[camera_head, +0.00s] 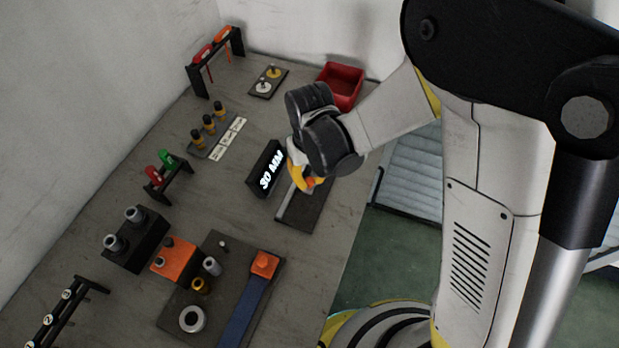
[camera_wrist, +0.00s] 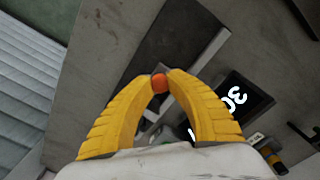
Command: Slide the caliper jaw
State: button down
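The caliper has a dark base plate (camera_head: 301,216) with a light metal bar (camera_head: 287,203) along it. The bar also shows in the wrist view (camera_wrist: 203,59). A black display block (camera_head: 254,180) beside it reads "30 MM". My gripper (camera_wrist: 160,82) has its yellow fingertips on both sides of a small orange-red knob (camera_wrist: 160,84), seemingly the caliper jaw's handle. In the head view my gripper (camera_head: 306,184) is low over the caliper, with my wrist hiding its far end. The jaw itself is mostly hidden by my fingers.
A red bin (camera_head: 341,84) and a plate with two small discs (camera_head: 267,80) stand farther back. Labelled pegs (camera_head: 209,125), small racks (camera_head: 167,176) and an orange block (camera_head: 174,259) lie to the left. A fixture with a blue lever (camera_head: 244,312) is nearer. The bench's right edge is close.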

jog(key=s, duration=0.1)
jog(key=s+a, duration=0.1)
jog(key=s, duration=0.1)
jog(key=shift+s+b, duration=0.15)
jog(key=shift+b, duration=0.15)
jog(key=c, duration=1.5)
grip_release()
jog(key=shift+s+a, duration=0.1)
jog(key=shift+r, duration=0.25)
notch_tip(320, 180, up, 12)
jog(key=shift+f, duration=0.2)
